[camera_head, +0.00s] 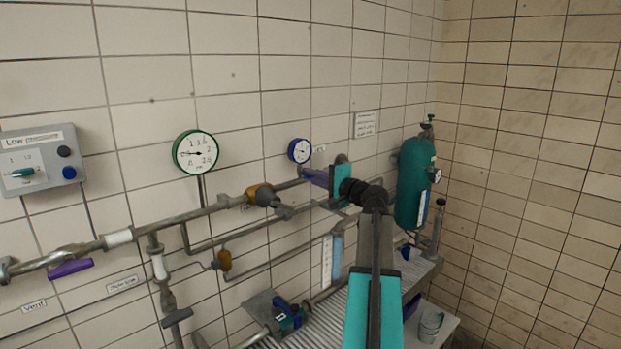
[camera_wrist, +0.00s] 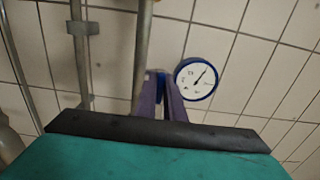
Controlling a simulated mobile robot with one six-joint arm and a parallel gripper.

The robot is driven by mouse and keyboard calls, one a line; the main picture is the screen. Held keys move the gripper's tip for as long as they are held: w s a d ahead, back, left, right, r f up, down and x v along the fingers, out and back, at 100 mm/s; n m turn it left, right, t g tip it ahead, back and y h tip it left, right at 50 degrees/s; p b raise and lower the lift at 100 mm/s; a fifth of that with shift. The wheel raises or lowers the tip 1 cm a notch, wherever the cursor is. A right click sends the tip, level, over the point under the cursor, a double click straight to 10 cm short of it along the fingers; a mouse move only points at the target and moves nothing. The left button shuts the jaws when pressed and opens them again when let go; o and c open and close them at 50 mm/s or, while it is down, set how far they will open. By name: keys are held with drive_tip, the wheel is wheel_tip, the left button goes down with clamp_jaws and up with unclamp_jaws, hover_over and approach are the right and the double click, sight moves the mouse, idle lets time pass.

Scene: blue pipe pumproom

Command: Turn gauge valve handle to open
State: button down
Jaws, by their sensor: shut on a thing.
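A blue handle (camera_wrist: 161,86) shows as a narrow strip between the purple fingers of my gripper (camera_wrist: 161,77) in the wrist view. My gripper is shut on it, beside a grey vertical pipe (camera_wrist: 143,50). A small white-faced gauge with a blue rim (camera_wrist: 197,79) is just right of the fingers. In the head view, the same gauge (camera_head: 299,150) is on the tiled wall, with my gripper (camera_head: 306,175) just below and right of it. My fingers and arm hide most of the handle, so its angle cannot be told.
Pipes run along the wall, with a brass valve (camera_head: 260,194) left of my gripper. A larger green-rimmed gauge (camera_head: 195,152) and a low-pressure panel (camera_head: 40,160) are farther left. A green tank (camera_head: 415,185) stands right. A slatted bench (camera_head: 325,328) and a bucket (camera_head: 430,325) are below.

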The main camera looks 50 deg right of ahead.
drive_tip(key=shift+d+n+b, duration=0.2)
drive_tip(key=shift+n+b, duration=0.3)
drive_tip(key=shift+b, duration=1)
drive_tip(key=n+b, duration=0.1)
drive_tip(key=b, duration=0.2)
drive_tip(key=shift+w+n+b, duration=0.1)
drive_tip(key=shift+n+b, duration=0.3)
drive_tip(key=n+b, duration=0.6)
drive_tip(key=b, duration=0.5)
drive_tip(key=shift+b, duration=0.3)
drive_tip(key=n+b, duration=0.5)
drive_tip(key=b, duration=0.3)
drive_tip(key=n+b, duration=0.4)
drive_tip(key=b, duration=0.1)
drive_tip(key=shift+r, duration=0.15)
drive_tip(key=c, duration=1.9)
unclamp_jaws()
drive_tip(key=shift+c, duration=0.2)
drive_tip(key=shift+o, duration=0.4)
